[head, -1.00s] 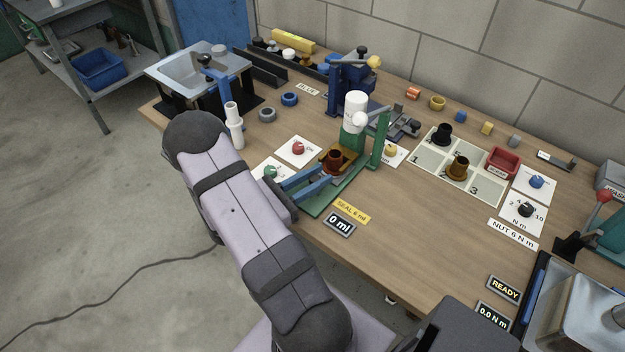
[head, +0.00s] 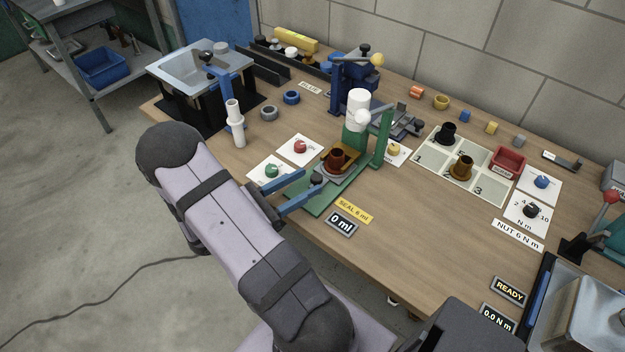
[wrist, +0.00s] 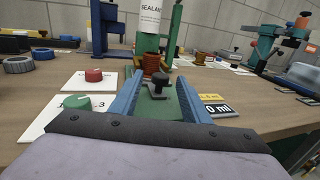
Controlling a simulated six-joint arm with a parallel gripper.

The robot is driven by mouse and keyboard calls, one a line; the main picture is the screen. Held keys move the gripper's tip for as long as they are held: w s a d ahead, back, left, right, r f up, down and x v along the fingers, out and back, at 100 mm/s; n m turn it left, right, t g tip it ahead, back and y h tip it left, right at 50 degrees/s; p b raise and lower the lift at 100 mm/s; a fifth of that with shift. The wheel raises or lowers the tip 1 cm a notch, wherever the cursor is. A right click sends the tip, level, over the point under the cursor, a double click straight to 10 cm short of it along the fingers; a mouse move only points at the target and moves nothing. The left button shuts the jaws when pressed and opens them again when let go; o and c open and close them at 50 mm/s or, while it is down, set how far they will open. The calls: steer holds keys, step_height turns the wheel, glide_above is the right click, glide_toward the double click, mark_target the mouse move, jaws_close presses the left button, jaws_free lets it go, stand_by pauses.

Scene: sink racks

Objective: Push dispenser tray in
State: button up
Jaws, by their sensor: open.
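The dispenser (head: 357,112) is a green stand with a white sealant bottle, and it also shows in the wrist view (wrist: 150,20). A black knob (wrist: 159,80) stands on the near end of the tray's slide. My gripper (head: 301,188) has blue fingers that are open and level over the near end of the green base. In the wrist view the knob lies between the fingers (wrist: 156,88); I cannot tell if they touch it.
A red knob card (head: 299,149) and a green knob card (head: 269,170) lie left of the base. A "0 ml" display (head: 341,223) and yellow label lie to its right. A numbered white mat (head: 480,184) is farther right.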

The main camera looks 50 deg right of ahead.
steer(key=shift+v, duration=1.1)
